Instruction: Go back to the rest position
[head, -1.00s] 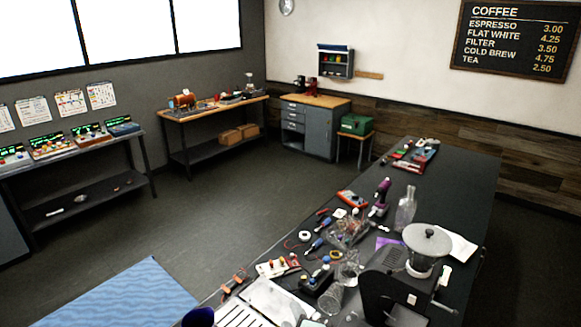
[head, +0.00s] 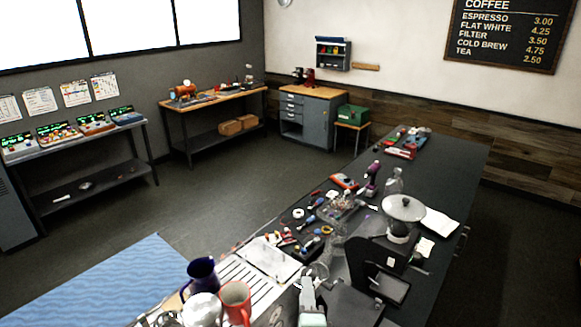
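My gripper cannot be made out in the head view. A pale, narrow device (head: 312,312) with a greenish end shows at the bottom edge, and I cannot tell what it is. The long dark workbench (head: 440,175) runs from the bottom of the picture toward the back right. On its near part stand a black machine (head: 372,265), a grinder with a round grey lid (head: 403,208), a clear bottle (head: 394,181) and a purple and black drill (head: 371,178).
Small tools and parts clutter the bench's middle. A blue mat (head: 110,285) lies on the floor. The floor (head: 215,190) between the benches is clear.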

